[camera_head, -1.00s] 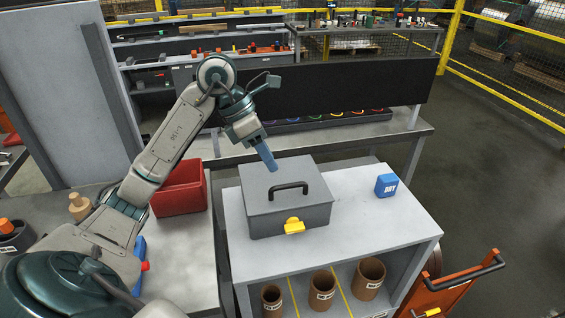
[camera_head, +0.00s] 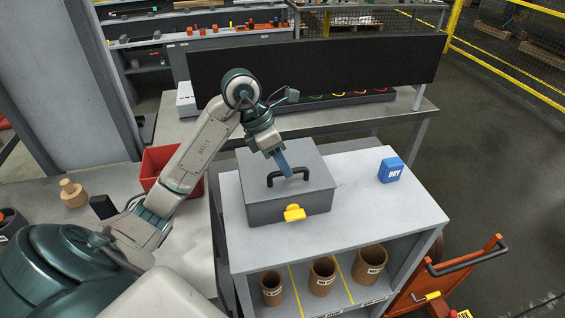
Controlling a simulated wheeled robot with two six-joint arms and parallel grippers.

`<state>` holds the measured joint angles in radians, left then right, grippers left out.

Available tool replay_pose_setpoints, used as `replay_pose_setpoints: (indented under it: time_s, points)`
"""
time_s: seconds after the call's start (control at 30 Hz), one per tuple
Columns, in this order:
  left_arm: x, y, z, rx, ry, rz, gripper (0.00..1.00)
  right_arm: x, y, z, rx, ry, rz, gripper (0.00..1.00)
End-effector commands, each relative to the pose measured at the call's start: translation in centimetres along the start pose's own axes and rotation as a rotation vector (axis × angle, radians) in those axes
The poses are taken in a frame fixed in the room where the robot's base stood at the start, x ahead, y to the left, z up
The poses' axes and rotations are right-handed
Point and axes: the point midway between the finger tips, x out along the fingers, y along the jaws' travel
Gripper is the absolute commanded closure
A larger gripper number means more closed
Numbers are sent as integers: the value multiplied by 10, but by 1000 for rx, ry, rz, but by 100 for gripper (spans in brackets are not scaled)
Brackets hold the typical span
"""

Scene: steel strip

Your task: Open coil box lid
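The grey coil box (camera_head: 262,212) stands on the light grey top of a shelf unit, its lid (camera_head: 310,163) shut. A black handle (camera_head: 288,176) arches over the lid, and a yellow latch (camera_head: 294,213) sits on the front face. My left gripper (camera_head: 284,168) points down at the handle, its blue fingers at or just behind the handle's bar. I cannot tell whether they touch it or how far apart the fingers are. My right gripper is not in view.
A blue block marked DRY (camera_head: 391,170) stands right of the box. Brown coils (camera_head: 322,275) sit on the shelf below. A red bin (camera_head: 160,160) is behind my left arm. A black panel (camera_head: 320,70) stands behind. An orange cart (camera_head: 455,275) is at the lower right.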

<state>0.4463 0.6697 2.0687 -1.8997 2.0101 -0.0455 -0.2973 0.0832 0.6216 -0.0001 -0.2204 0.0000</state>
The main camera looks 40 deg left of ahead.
Motion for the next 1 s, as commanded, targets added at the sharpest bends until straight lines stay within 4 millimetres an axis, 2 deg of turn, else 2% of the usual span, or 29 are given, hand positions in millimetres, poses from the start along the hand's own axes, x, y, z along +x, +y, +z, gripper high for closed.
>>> replay_pose_setpoints:
  time_s: [0.13,0.33,0.5,0.83,1.0]
  points:
    - [5,0,0,-1,1,1,66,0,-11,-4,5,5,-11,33]
    - [4,0,0,-1,1,1,66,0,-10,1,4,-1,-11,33]
    - [4,0,0,-1,0,1,99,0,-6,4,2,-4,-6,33]
    - [3,2,-1,-2,1,-3,100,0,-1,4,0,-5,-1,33]
    - [-4,10,-6,-11,8,-26,100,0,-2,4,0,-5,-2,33]
